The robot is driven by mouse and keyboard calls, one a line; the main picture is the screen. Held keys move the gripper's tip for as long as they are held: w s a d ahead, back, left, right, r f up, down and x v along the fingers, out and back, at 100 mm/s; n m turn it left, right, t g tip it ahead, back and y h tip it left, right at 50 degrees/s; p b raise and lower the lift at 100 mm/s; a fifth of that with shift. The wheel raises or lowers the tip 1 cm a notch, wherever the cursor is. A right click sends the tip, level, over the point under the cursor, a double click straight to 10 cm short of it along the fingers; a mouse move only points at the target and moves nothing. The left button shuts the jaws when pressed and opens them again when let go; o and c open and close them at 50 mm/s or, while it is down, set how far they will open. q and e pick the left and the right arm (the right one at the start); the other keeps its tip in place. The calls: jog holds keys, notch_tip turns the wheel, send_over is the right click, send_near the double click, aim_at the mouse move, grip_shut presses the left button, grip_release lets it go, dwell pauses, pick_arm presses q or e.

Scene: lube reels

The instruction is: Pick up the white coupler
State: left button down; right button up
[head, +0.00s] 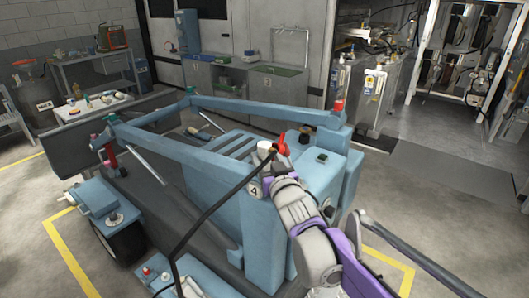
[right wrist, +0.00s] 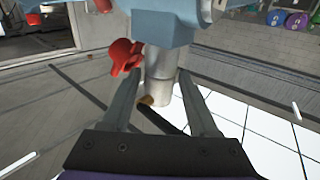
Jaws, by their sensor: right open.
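The white coupler (head: 264,148) appears as a short pale cylinder on top of the blue machine, next to a red part (head: 282,146). In the right wrist view it seems to be the pale grey-white cylinder (right wrist: 159,64) below a blue block, with the red part (right wrist: 122,58) to its left. My right gripper (right wrist: 158,78) is open, with one finger on each side of the cylinder near the fingertips. I cannot tell whether either finger touches it. In the head view my right gripper (head: 273,171) is small and partly hidden at the machine. My left gripper is not in view.
The blue frame's long bars (head: 225,139) run close to the coupler. A dark rod or hose (head: 207,212) crosses in front of the machine. A white-topped table (head: 92,106) with small items stands at the left. Open floor (head: 425,225) lies at the right.

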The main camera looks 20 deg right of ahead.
jog(key=shift+w+f, duration=0.1)
jog(key=shift+w, duration=0.9)
jog(key=shift+s, duration=0.1)
jog(key=shift+c, duration=0.2)
grip_shut()
